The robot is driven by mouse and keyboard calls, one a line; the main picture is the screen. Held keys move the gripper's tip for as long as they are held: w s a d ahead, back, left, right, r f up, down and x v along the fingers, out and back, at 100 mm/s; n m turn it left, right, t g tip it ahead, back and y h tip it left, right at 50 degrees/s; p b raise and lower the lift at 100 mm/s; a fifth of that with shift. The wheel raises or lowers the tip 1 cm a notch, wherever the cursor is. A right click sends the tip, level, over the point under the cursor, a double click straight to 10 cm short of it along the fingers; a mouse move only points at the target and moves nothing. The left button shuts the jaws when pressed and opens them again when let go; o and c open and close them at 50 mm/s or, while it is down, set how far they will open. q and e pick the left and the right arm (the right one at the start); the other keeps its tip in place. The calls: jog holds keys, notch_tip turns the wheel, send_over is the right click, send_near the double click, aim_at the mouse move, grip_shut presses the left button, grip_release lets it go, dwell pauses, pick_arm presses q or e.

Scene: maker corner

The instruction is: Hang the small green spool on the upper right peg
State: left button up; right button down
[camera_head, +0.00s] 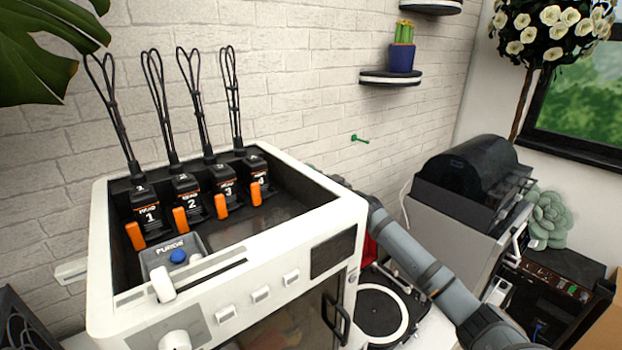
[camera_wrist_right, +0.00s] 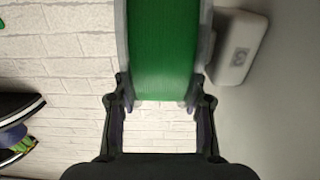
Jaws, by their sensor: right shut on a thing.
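The green spool (camera_wrist_right: 165,50) fills the upper middle of the right wrist view, with a grey flange on each side. My right gripper (camera_wrist_right: 162,104) is shut on it, one finger at each side. In the head view my right arm reaches in from the lower right, and its gripper and the spool are hidden behind the white machine. One small green peg (camera_head: 360,139) sticks out of the brick wall in the head view, above and right of the arm's far end. Other pegs are not visible there, so I cannot tell which peg it is. My left gripper is out of view.
The white machine (camera_head: 345,214) with several black antenna-like units stands left of my arm. A shelf (camera_head: 390,78) with a blue cactus pot (camera_head: 402,57) is above the peg. A grey machine (camera_head: 462,232) stands to the right. The wall around the peg is bare.

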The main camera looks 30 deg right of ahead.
jog(key=c, duration=0.9)
grip_release()
jog(key=shift+o, duration=1.1)
jog(key=shift+d, duration=0.1)
jog(key=shift+f, duration=0.15)
notch_tip(320, 180, up, 10)
jog(key=shift+r, duration=0.25)
jog(key=shift+f, duration=0.1)
